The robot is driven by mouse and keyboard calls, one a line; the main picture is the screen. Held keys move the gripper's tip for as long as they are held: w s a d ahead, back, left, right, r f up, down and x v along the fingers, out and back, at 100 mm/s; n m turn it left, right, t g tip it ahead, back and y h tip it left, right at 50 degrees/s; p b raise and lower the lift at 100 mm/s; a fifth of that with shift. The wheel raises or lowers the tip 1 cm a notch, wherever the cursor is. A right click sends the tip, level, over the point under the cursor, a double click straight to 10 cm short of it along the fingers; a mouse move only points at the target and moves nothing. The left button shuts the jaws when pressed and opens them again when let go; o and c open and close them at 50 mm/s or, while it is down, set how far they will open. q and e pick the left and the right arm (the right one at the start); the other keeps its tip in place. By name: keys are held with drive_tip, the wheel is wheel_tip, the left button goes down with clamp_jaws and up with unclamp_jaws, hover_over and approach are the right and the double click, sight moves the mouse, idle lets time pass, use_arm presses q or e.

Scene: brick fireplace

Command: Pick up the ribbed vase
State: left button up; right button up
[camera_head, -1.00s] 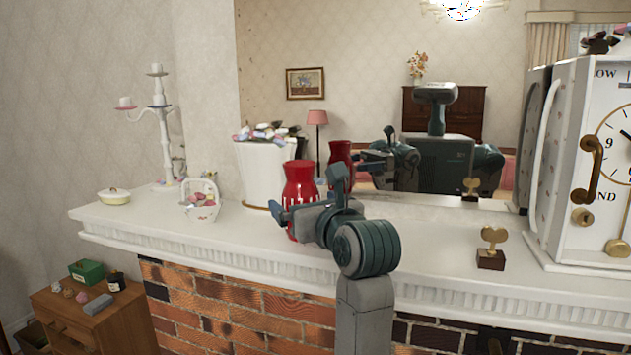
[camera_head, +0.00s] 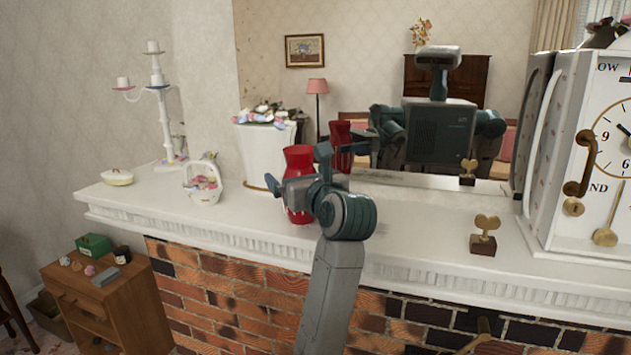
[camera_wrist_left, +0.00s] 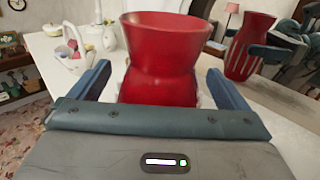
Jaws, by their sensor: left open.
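The red ribbed vase (camera_head: 297,160) stands upright on the white mantel (camera_head: 420,225), in front of the mirror. My left gripper (camera_head: 298,171) is open around it in the head view, one finger on each side, with the hand hiding part of its body. In the left wrist view, the vase (camera_wrist_left: 165,50) rises between the two blue fingers of the left gripper (camera_wrist_left: 158,85), and its lower part is hidden by the hand. I cannot tell whether either finger touches it. My right gripper is not in view.
A white planter (camera_head: 265,150) stands close behind the vase to the left. A white basket (camera_head: 203,185), a lidded dish (camera_head: 117,177) and a candelabra (camera_head: 163,110) are further left. A heart ornament (camera_head: 485,235) and a clock (camera_head: 590,150) stand right. The mantel between is clear.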

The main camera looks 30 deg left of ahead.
use_arm(q)
drive_tip(key=shift+c, duration=0.3)
drive_tip(key=c, duration=1.3)
drive_tip(key=shift+r, duration=0.2)
